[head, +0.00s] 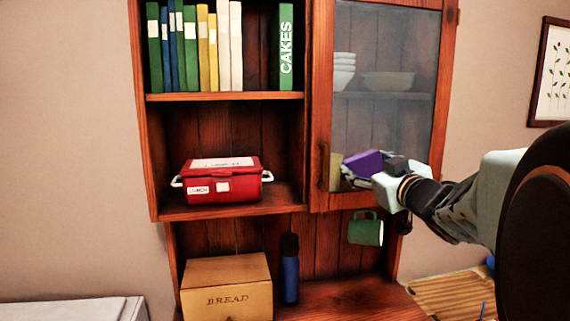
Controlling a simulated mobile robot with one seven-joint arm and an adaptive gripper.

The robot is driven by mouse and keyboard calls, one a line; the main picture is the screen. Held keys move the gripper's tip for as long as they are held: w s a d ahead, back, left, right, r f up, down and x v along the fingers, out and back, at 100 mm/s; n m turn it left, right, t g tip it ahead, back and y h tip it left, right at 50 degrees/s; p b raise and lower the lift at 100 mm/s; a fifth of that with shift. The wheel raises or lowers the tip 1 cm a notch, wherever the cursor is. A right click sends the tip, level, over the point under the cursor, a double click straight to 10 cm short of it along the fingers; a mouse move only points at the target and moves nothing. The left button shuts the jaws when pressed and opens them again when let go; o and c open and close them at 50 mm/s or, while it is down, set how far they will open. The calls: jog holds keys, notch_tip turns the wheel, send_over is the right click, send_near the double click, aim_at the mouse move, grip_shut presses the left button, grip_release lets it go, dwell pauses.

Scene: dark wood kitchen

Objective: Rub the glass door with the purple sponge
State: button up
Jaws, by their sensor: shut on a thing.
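The glass door (385,115) has a wooden frame and closes the right side of the upper cabinet. Its pane looks hazy, with bowls and shelves showing through. My gripper (362,170) is shut on the purple sponge (364,161) in front of the lower part of the pane. The sponge is close to the glass; I cannot tell whether it touches. My gripper hides part of the sponge and the lower right of the door.
A green mug (366,230) hangs just below the door, under my gripper. A red lunch box (221,180) sits on the open shelf at left, with books (210,45) above. A bread box (227,287) and a blue bottle (290,270) stand on the counter below.

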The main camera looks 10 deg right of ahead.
jog(key=shift+w, duration=0.8)
